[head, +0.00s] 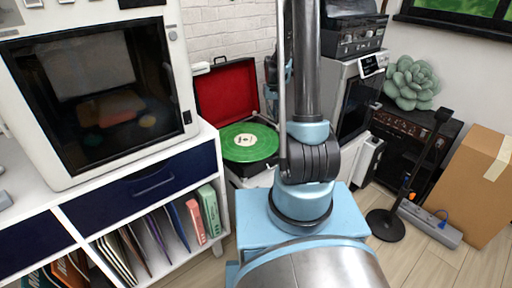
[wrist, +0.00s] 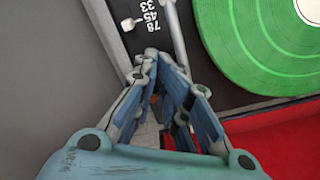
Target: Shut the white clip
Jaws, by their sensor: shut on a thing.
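In the wrist view my gripper (wrist: 155,60) has its blue-grey fingers drawn together over the record player's dark deck, at the near end of the pale tonearm (wrist: 177,35). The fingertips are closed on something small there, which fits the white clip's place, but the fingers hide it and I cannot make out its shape. In the head view the record player (head: 222,95) stands open with a red-lined lid and a green record (head: 249,142). My arm covers its right side there. The green record also shows in the wrist view (wrist: 265,40), right of my fingers.
A white shelf unit (head: 212,165) with a big screened machine (head: 95,100) stands at left. A grey device (head: 350,95) stands right of my arm. A black stand (head: 386,224), a power strip (head: 430,224) and a cardboard box (head: 478,190) are on the floor at right.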

